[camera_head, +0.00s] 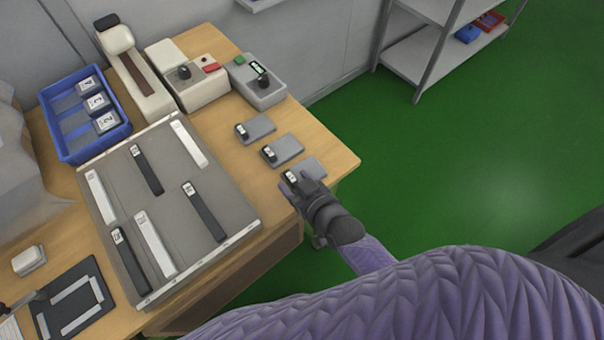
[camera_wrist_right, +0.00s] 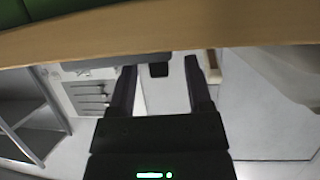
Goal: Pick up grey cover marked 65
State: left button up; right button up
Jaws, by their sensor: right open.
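Three flat grey covers lie in a row along the table's right side: a far one (camera_head: 260,126), a middle one (camera_head: 287,149) and a near one (camera_head: 312,168). Each has a dark piece with a small white label at its left end. The labels are too small to read, so I cannot tell which is marked 65. My right gripper (camera_head: 297,186) is by the near cover at the table's edge and partly hides it. In the right wrist view, the gripper (camera_wrist_right: 160,85) is open, with nothing seen held between its fingers. My left gripper is not clearly visible.
A grey tray (camera_head: 168,205) with several dark and white strips fills the table's middle. Devices (camera_head: 258,84) stand at the back. The wooden table edge (camera_wrist_right: 150,35) crosses the wrist view. Green floor is clear at right.

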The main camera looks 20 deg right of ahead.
grip_shut()
jog(key=shift+r, duration=0.15)
